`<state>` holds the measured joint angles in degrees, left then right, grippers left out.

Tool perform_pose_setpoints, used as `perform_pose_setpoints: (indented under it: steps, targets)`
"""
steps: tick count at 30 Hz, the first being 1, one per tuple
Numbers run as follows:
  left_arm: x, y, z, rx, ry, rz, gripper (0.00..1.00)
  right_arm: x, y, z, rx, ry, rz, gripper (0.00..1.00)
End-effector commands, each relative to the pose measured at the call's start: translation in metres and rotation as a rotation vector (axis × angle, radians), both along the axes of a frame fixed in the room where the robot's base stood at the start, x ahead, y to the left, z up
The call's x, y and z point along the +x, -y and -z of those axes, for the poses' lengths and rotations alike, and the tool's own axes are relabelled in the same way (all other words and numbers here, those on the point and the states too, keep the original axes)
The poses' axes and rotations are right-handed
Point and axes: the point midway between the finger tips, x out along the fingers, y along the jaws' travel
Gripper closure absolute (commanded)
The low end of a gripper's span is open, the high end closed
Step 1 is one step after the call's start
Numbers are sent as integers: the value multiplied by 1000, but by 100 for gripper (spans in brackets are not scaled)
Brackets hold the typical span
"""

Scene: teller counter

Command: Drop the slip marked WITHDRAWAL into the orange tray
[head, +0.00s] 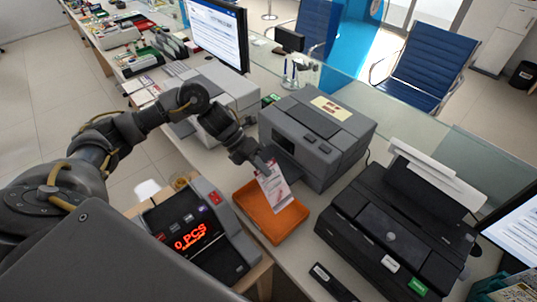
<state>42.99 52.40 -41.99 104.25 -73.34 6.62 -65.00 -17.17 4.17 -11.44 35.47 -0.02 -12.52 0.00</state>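The orange tray (252,217) lies on the counter between the bill counter and the grey machine. My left gripper (262,168) is above the tray's back part, shut on a white paper slip with red print (274,188). The slip hangs down from the fingers, tilted, over the tray. Its lower end is close to the tray floor; I cannot tell whether it touches. The slip's wording is too small to read. My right gripper is not in view.
A bill counter (203,232) with a lit red display stands left of the tray. A grey machine (318,135) stands behind it and a black printer (395,225) to the right. A dark stapler-like item (332,283) lies in front.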

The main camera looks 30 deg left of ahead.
Motion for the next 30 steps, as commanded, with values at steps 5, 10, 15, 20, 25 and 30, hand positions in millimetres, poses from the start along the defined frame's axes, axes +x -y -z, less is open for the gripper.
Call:
perform_pose_setpoints:
  steps: [5, 10, 15, 20, 25, 30]
  targets:
    - [0, 1, 1, 0, 1, 1, 100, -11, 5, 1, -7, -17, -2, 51]
    - [0, 0, 6, -1, 1, -1, 100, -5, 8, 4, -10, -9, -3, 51]
    - [0, 0, 15, -2, 1, -3, 100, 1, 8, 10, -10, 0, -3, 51]
    - [0, -1, 28, -1, 1, -5, 100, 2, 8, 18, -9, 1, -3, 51]
    - [0, -1, 43, -1, 1, -5, 100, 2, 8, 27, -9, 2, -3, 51]
    - [-1, -1, 59, -1, 1, -5, 100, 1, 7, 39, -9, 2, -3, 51]
